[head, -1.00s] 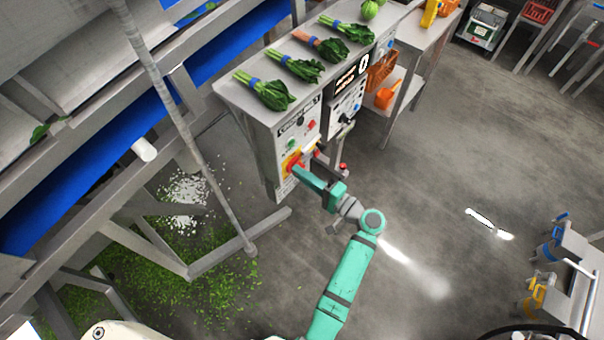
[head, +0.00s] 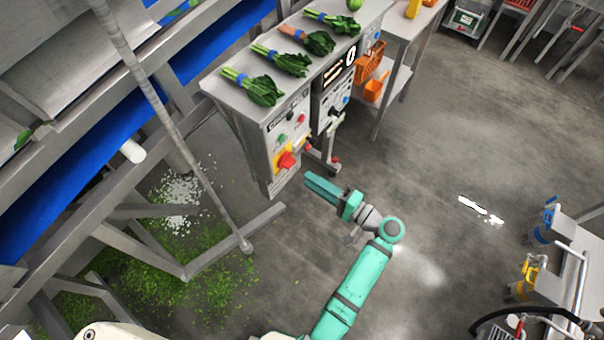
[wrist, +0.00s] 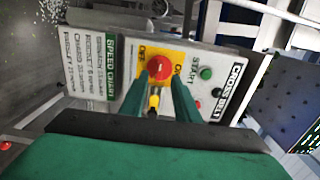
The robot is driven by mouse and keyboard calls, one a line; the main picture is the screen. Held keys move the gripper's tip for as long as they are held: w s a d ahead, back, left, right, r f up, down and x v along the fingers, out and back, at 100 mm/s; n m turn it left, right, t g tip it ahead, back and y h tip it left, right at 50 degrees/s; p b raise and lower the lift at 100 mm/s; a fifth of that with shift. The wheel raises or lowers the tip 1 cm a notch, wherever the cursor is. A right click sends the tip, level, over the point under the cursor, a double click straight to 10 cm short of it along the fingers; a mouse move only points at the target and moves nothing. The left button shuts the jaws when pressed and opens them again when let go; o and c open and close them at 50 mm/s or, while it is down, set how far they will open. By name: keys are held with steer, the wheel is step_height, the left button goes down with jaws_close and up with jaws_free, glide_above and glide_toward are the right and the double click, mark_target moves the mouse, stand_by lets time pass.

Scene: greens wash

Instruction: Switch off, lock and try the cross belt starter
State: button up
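The cross belt starter (head: 283,140) is a grey box under the near end of the bench. It has a green button, a red button and a red rotary handle (head: 286,160) on a yellow plate. In the wrist view the handle (wrist: 159,69) shows between my fingers, with OFF and ON lettering around it; its exact setting is unclear. My gripper (head: 308,181) is open, its fingertips apart from the handle and in front of the box. A small yellow piece (wrist: 154,101) shows between the fingers; I cannot tell what it is. I cannot make out a padlock.
A second control panel (head: 333,105) stands right of the starter. Bunches of greens lie on the bench top (head: 222,92). An orange basket (head: 370,62) hangs beyond. A blue belt (head: 90,170) and its frame are at left.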

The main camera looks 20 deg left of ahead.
steer(key=shift+v, duration=1.5)
